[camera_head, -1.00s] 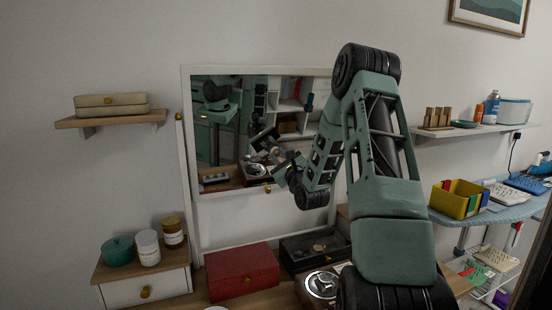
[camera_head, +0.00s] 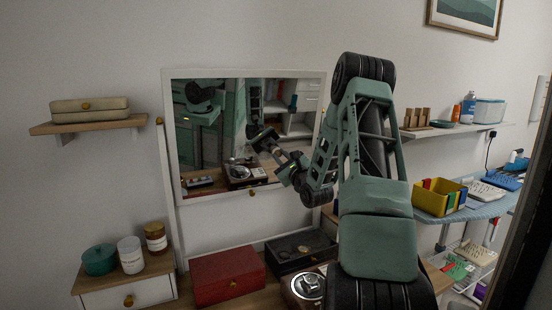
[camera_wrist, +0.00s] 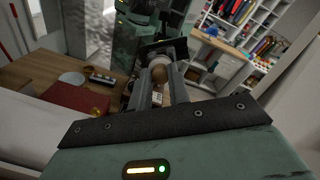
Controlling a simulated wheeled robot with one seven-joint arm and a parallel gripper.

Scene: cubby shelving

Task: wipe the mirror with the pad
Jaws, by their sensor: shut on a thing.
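The mirror (camera_head: 217,130) stands in a white frame at the middle of the head view and reflects my arm and shelving. My gripper (camera_head: 279,155) is in front of its right half. In the wrist view my gripper (camera_wrist: 164,88) is shut on the round knob of a dark, flat pad (camera_wrist: 165,48). The pad also shows, small and dark, in the head view (camera_head: 262,136), close to the mirror glass. Its reflection overlaps there, so I cannot tell whether the pad touches the glass. The pad's wiping face is hidden.
Below the mirror are a red box (camera_head: 228,277) and a dark box (camera_head: 300,249). Jars (camera_head: 131,256) stand on a drawer unit at left. A wall shelf holds a beige case (camera_head: 90,111). A yellow bin (camera_head: 440,198) stands on the right-hand table.

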